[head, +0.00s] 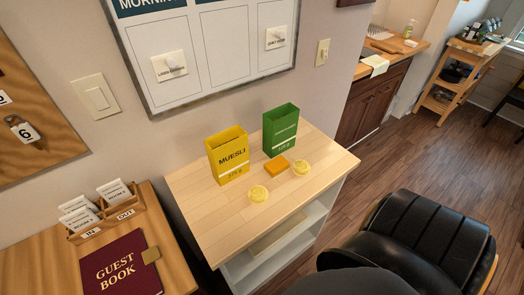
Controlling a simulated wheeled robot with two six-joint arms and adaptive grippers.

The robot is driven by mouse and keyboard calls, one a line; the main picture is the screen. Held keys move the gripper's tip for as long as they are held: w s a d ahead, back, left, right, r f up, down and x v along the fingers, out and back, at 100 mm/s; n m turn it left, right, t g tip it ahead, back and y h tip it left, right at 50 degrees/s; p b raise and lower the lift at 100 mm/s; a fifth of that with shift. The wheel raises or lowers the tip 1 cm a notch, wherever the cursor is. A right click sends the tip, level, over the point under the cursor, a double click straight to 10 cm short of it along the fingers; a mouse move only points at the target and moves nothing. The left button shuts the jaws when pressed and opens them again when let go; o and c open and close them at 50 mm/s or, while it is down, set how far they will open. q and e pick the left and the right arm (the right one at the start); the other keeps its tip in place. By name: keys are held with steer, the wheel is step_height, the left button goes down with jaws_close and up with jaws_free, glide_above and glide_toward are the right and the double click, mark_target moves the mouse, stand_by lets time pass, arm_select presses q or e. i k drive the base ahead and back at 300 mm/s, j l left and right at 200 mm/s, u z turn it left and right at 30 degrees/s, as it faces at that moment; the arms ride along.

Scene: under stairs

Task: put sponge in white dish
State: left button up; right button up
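A small orange block that looks like the sponge (277,168) lies flat on the light wooden top of a small shelf unit (200,192). I cannot make out a white dish in the head view. Neither of my grippers is in view.
A yellow muesli box (229,156) and a green box (281,131) stand behind the sponge. A black chair (425,235) stands at right, a desk with a guest book (120,266) at left.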

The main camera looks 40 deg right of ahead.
mark_target(410, 45)
steer(key=k+l+u, duration=0.25)
steer(key=l, duration=0.2)
steer(key=l+u, duration=0.25)
steer(key=l, duration=0.25)
steer(key=k+l+u, duration=0.55)
steer(key=l, duration=0.2)
